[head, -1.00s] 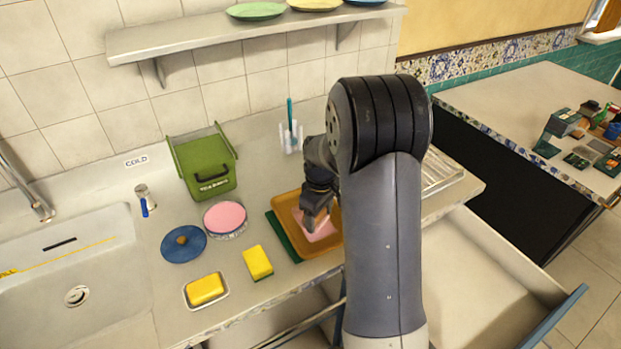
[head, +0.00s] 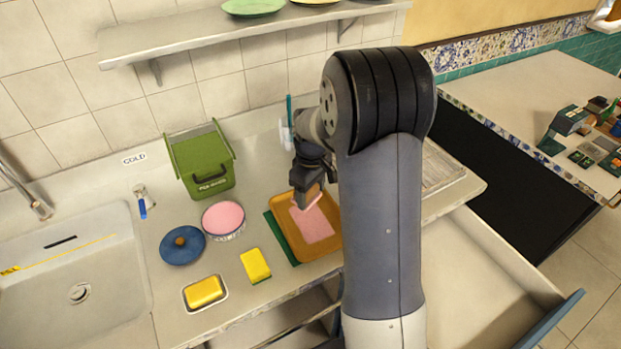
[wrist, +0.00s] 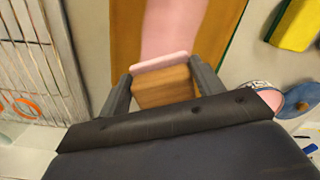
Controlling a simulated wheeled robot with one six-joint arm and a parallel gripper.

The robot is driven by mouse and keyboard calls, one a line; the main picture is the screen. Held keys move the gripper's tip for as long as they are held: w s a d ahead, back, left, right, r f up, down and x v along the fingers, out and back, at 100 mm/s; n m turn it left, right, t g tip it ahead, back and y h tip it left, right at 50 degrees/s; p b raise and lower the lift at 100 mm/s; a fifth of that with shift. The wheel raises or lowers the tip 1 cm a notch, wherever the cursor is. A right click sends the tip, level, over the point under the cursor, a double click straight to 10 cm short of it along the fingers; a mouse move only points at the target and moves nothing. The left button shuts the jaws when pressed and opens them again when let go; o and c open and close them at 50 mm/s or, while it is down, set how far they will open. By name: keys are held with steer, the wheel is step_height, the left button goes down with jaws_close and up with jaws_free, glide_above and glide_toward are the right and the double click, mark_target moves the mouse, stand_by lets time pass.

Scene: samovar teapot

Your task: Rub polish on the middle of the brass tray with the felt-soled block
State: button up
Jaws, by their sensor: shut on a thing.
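The brass tray (head: 322,245) is an orange-brown rectangle on the counter. A pink smear of polish (head: 312,226) covers a strip along its middle. The tray (wrist: 128,35) and the smear (wrist: 172,28) also show in the wrist view. My gripper (head: 306,193) is over the back part of the tray, shut on the wooden felt-soled block (wrist: 165,88). The block has a pink edge at its sole, facing the smear. In the head view my gripper and arm hide part of the block and the tray's right back. I cannot tell whether the sole touches the tray.
A green mat (head: 281,238) lies under the tray's left side. Yellow sponge (head: 255,265), yellow block in a dish (head: 205,292), pink-topped tin (head: 223,218), blue lid (head: 183,246) and green bin (head: 203,165) stand left. A dish rack (head: 440,170) is right; an open drawer (head: 490,270) juts out below.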

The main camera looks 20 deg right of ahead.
steer(key=shift+r+p, duration=0.7)
steer(key=shift+r, duration=0.55)
